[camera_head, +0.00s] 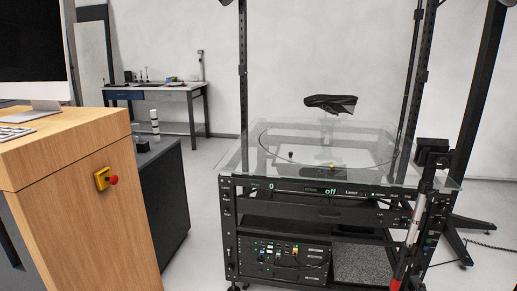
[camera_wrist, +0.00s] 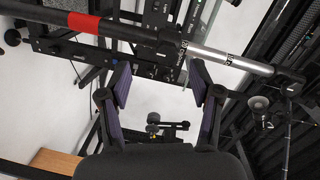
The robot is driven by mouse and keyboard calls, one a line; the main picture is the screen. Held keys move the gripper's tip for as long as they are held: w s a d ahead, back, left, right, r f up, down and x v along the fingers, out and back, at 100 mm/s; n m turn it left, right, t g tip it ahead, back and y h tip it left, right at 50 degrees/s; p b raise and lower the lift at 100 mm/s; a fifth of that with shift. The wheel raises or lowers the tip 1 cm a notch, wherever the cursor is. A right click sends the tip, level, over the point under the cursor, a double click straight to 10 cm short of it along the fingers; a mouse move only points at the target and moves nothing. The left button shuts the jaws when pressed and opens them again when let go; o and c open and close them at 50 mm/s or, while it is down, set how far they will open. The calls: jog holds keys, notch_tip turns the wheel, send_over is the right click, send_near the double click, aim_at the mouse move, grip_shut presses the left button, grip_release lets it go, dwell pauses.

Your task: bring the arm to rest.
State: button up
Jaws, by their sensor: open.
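My gripper (camera_wrist: 160,84) shows in the wrist view with its two dark, blue-padded fingers spread wide apart. Nothing is held between them; pale floor shows through the gap. A pole with a red band and a silver section (camera_wrist: 215,56) crosses the wrist view beyond the fingertips. I cannot tell how far it is from them. I cannot make out my gripper in the head view.
A glass-topped turntable rig (camera_head: 240,160) stands at centre right, with a dark object (camera_head: 330,104) above its disc. A wooden desk (camera_head: 90,180) is at left, with a red button (camera_head: 113,180). A workbench (camera_head: 170,92) stands behind. Open floor (camera_head: 205,210) lies between desk and rig.

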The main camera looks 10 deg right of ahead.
jog(key=w+a+n+g+y, duration=0.3)
jog(key=w+a+n+g, duration=0.15)
jog(key=a+n, duration=0.3)
jog(key=s+a+r+n+g, duration=0.2)
jog(key=s+a+n+g, duration=0.1)
jog(key=s+a+g, duration=0.4)
jog(key=s+a+r+n+g+y, duration=0.1)
jog(key=s+a+r+n+g, duration=0.45)
jog(key=s+a, duration=0.75)
jog(key=s+a+r+n+g, duration=0.2)
jog(key=s+a+r, duration=0.6)
jog(key=s+a, duration=0.45)
notch_tip(320, 180, up, 15)
jog(key=d+p, duration=0.1)
jog(key=p, duration=1.3)
jog(key=shift+s+d+t, duration=0.3)
jog(key=shift+t, duration=0.1)
